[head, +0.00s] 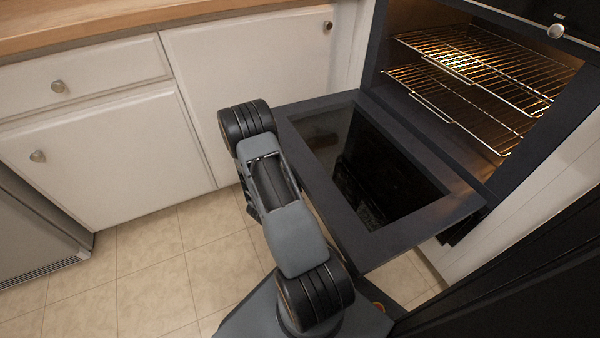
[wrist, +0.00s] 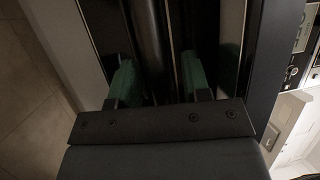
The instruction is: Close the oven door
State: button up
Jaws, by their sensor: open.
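The oven door (head: 300,112) hangs open in the head view, folded down to about level, with a dark glass panel. The lit oven cavity (head: 480,75) is open behind it. My arm stands in front of the door's left part, and my gripper is hidden in that view. In the wrist view my gripper (wrist: 160,72) has its two green-padded fingers apart. A dark rounded bar (wrist: 150,35), which looks like the door handle, runs between them. I cannot tell whether either finger touches it. Dark glossy surfaces of the door lie beyond the fingers.
Wire racks (head: 465,60) sit inside the oven. White cabinets (head: 130,150) with a wooden counter (head: 130,22) stand at the left. A grey appliance (head: 35,235) is at the far left edge. Tiled floor (head: 150,270) is clear between the cabinets and my base.

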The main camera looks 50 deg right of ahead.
jog(key=shift+c, duration=0.3)
grip_shut()
